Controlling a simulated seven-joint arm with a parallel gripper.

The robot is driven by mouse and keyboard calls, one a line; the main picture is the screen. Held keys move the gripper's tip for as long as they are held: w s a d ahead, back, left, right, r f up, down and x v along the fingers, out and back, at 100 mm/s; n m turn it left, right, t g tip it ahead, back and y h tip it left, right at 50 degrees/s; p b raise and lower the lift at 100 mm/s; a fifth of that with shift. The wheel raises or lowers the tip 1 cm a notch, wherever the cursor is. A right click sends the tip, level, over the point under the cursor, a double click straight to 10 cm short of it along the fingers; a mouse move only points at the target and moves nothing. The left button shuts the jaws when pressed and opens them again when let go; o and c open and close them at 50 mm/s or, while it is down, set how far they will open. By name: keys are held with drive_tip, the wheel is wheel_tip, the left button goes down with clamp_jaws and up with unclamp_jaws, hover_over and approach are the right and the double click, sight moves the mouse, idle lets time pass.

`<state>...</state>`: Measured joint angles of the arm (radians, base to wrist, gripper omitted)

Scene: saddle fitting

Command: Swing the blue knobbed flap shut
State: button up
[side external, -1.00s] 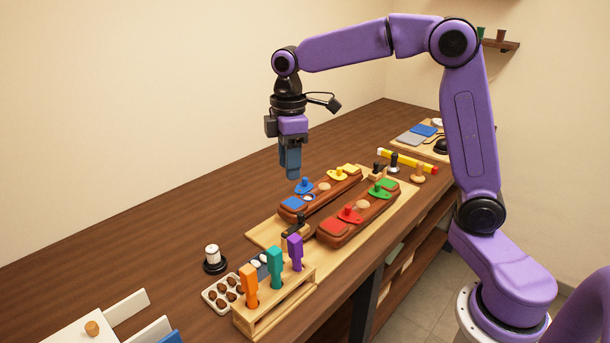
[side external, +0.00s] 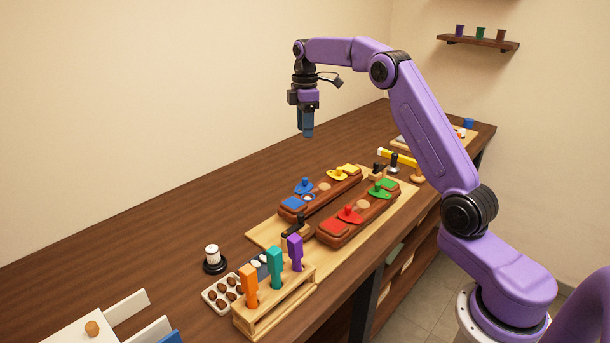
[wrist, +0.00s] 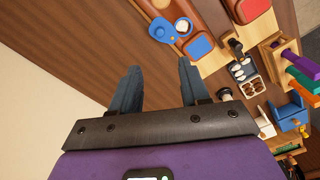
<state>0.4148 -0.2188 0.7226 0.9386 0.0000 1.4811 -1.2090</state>
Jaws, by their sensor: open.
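The blue knobbed flap (side external: 304,187) sits on the far wooden block (side external: 328,198), swung out to the side of a round recess. The recess shows uncovered, with something pale in it. In the wrist view the blue flap (wrist: 161,31) lies beside the pale round content (wrist: 182,25), with a square blue pad (wrist: 198,46) close by. My gripper (side external: 307,133) hangs pointing down, well above the block and touching nothing. In the wrist view its fingers (wrist: 159,88) are apart with nothing between them.
The same block has a yellow knobbed flap (side external: 339,174). The near block carries red (side external: 348,215) and green (side external: 380,189) knobbed flaps. A rack (side external: 275,299) holds orange, teal and purple pieces. The table behind the blocks is clear.

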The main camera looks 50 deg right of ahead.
sight(305, 178)
wheel_tip(305, 178, down, 16)
drive_tip(key=shift+r, duration=0.1)
idle(0.4)
drive_tip(key=shift+c, duration=0.3)
clamp_jaws()
